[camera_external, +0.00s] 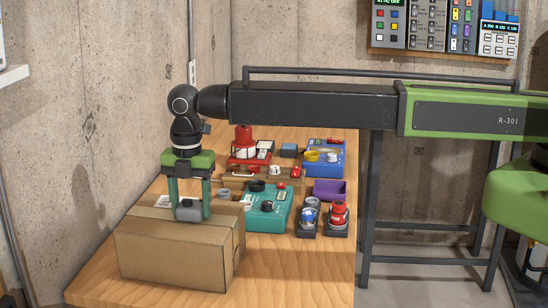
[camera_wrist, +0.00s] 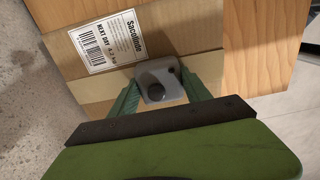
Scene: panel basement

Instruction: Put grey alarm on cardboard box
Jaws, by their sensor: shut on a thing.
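The grey alarm (camera_external: 188,209) is a small grey block between the two green fingers of my gripper (camera_external: 189,205). In the wrist view the alarm (camera_wrist: 160,81) shows a dark round button and a small dark spot, with a finger of my gripper (camera_wrist: 159,88) on either side. My gripper is shut on it. The cardboard box (camera_external: 172,255) stands closed on the table at the front left, and the alarm is over its top face. The box (camera_wrist: 190,25) also fills much of the wrist view, with a white label. I cannot tell whether the alarm touches the box.
The wooden table (camera_external: 275,272) holds a teal panel (camera_external: 268,208), a blue panel (camera_external: 326,157), a purple tray (camera_external: 329,190) and red and blue parts in dark holders behind and right of the box. The front right of the table is clear. A concrete wall stands close on the left.

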